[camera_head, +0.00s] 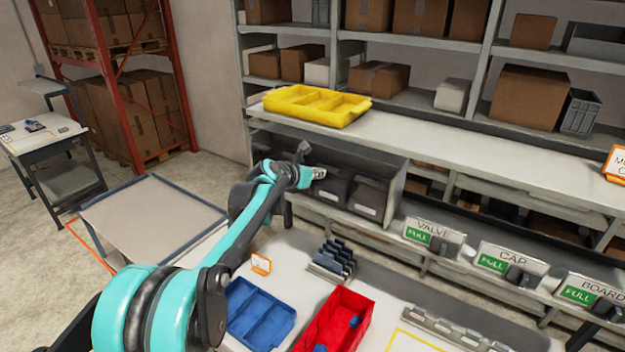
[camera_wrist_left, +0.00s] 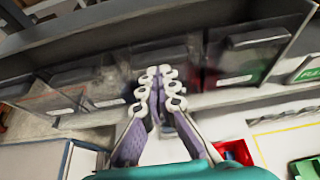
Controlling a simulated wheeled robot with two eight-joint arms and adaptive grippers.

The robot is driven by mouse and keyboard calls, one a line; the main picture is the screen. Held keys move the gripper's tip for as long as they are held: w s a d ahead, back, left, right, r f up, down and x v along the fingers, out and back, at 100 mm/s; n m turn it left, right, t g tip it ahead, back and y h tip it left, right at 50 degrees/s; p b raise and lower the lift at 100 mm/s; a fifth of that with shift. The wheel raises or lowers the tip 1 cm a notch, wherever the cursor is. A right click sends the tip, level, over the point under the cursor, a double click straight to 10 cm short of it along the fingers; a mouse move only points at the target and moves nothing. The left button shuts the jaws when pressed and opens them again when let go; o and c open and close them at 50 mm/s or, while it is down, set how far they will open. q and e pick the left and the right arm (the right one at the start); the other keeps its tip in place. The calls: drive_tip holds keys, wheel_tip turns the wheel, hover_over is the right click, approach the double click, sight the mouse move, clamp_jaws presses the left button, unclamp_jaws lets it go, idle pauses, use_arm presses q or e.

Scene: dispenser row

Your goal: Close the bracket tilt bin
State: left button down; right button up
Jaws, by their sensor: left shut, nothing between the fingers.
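A row of dark tilt bins sits in a grey housing (camera_head: 385,165) under the upper shelf. Two bin fronts show clearly in the head view: a right one (camera_head: 371,196) and one left of it (camera_head: 334,189). Their labels are too small to read, so I cannot tell which is the bracket bin. In the left wrist view several fronts line up, including one at left (camera_wrist_left: 88,78) and one at right (camera_wrist_left: 245,55). My left gripper (camera_head: 320,173) is shut and empty at the upper edge of the left front; its fingers (camera_wrist_left: 160,85) show pressed together. Contact is unclear.
A yellow divided tray (camera_head: 316,92) lies on the shelf above. Below are a blue tray (camera_head: 262,312), a red bin (camera_head: 335,322) and a dark slotted rack (camera_head: 332,262). Dispensers marked VALVE (camera_head: 434,236), CAP (camera_head: 511,262) and BOARD (camera_head: 592,295) stand to the right.

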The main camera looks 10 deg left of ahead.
use_arm(q)
drive_tip(key=shift+w+d+r, duration=0.2)
drive_tip(key=shift+w, duration=0.25)
drive_tip(key=shift+w+d+r, duration=0.15)
drive_tip(key=shift+w, duration=0.25)
